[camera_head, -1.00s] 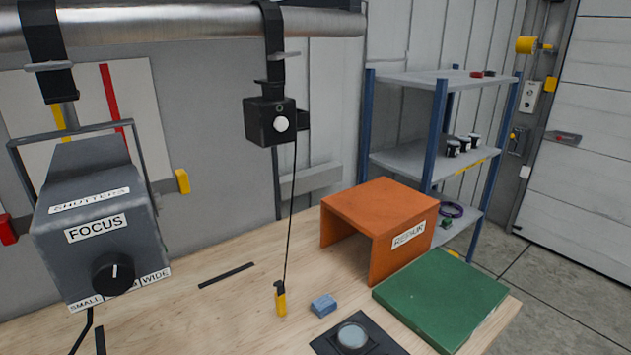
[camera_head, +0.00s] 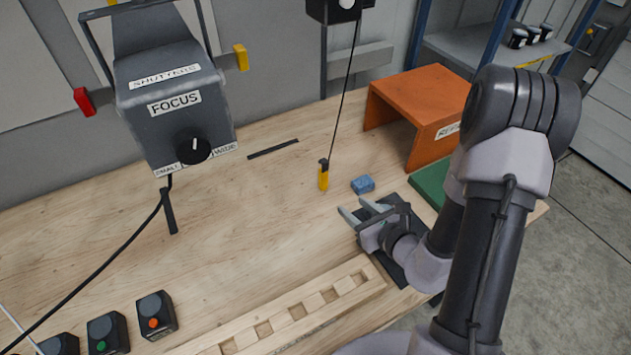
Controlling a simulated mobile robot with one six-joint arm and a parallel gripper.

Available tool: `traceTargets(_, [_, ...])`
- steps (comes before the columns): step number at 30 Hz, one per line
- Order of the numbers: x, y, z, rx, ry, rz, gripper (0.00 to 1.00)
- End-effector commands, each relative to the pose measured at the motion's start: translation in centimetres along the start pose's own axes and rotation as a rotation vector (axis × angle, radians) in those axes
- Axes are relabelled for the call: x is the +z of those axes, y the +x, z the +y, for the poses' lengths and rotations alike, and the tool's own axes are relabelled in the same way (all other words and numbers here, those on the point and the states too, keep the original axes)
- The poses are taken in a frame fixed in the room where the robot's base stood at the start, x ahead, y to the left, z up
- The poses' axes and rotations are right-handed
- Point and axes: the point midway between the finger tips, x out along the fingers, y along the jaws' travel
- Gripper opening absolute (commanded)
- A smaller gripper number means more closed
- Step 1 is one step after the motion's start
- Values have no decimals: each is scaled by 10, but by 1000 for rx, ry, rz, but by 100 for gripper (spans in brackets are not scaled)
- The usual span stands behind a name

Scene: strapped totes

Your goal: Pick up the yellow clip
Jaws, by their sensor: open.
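A small yellow clip (camera_head: 241,57) sits on the grey back panel, just right of the grey FOCUS box. A second yellow thing, a yellow and black piece (camera_head: 323,177), hangs at the end of a thin black cord, at or just above the wooden bench; I cannot tell if it touches. My gripper (camera_head: 357,210) is open with nothing visible between its fingers. It is in front and to the right of the hanging piece, over or beside a black pad, and well apart from the clip on the panel.
The FOCUS box (camera_head: 172,105) hangs left of the clip, with a red clip (camera_head: 84,101) beyond it. A blue block (camera_head: 362,185) lies near my gripper. An orange stand (camera_head: 420,95), a slotted wooden rail (camera_head: 290,320) and black button boxes (camera_head: 155,315) are on the bench.

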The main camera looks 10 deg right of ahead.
Motion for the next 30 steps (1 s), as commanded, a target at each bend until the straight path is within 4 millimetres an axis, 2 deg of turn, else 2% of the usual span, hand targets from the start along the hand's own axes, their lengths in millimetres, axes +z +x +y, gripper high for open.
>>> traceTargets(1, [-8, 8, 0, 1, -6, -4, 45])
traceTargets(8, [-8, 24, 2, 0, -4, -5, 45])
traceTargets(15, [-1, 72, 3, 3, 0, -1, 45])
traceTargets(21, [1, 94, 3, 3, -1, -1, 45])
traceTargets(27, [6, 133, 7, 2, 0, -1, 45])
traceTargets(30, [8, 142, 7, 2, 1, -1, 45])
